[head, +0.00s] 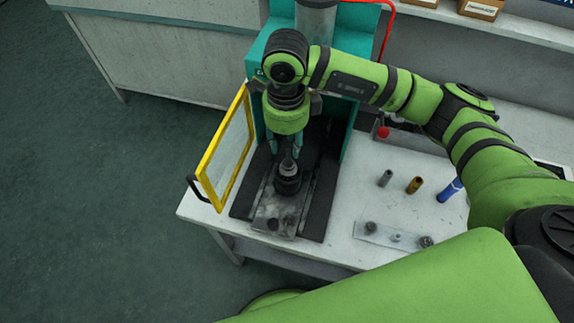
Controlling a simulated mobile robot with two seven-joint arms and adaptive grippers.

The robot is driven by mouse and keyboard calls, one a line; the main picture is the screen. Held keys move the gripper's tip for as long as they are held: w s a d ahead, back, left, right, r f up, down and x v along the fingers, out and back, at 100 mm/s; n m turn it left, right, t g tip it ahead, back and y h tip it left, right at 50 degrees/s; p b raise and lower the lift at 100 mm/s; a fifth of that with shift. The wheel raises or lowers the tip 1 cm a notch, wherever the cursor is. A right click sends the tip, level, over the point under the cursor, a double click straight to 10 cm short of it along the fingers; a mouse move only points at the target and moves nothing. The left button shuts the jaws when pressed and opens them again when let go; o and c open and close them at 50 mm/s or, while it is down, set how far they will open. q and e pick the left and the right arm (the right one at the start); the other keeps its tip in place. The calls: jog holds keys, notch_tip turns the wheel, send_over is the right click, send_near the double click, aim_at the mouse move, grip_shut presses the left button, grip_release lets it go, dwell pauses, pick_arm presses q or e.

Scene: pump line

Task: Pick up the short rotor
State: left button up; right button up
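A dark rotor-like part (288,182) with a lighter upright shaft stands in the press, on a metal plate (283,213). I cannot tell for sure whether it is the short rotor. My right gripper (285,150) points down just above this part, inside the press opening. Its teal fingers look apart, one to each side of the shaft top, and nothing is clearly held. Whether a finger touches the shaft cannot be told. My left gripper is not in view.
The teal press (257,62) has a yellow-framed guard door (209,187) swung open on the left. On the bench right of it stand grey (385,178), brown (414,185) and blue (450,190) cylinders. A light tray (380,238) holds small parts.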

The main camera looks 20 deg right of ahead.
aim_at(288, 150)
notch_tip(288, 150, down, 4)
jog(key=p, duration=0.2)
jog(key=shift+s+d+f+p, duration=0.15)
jog(key=shift+f+p, duration=0.05)
jog(key=shift+p, duration=0.15)
jog(key=shift+f, duration=0.5)
grip_shut()
jog(key=shift+r, duration=0.1)
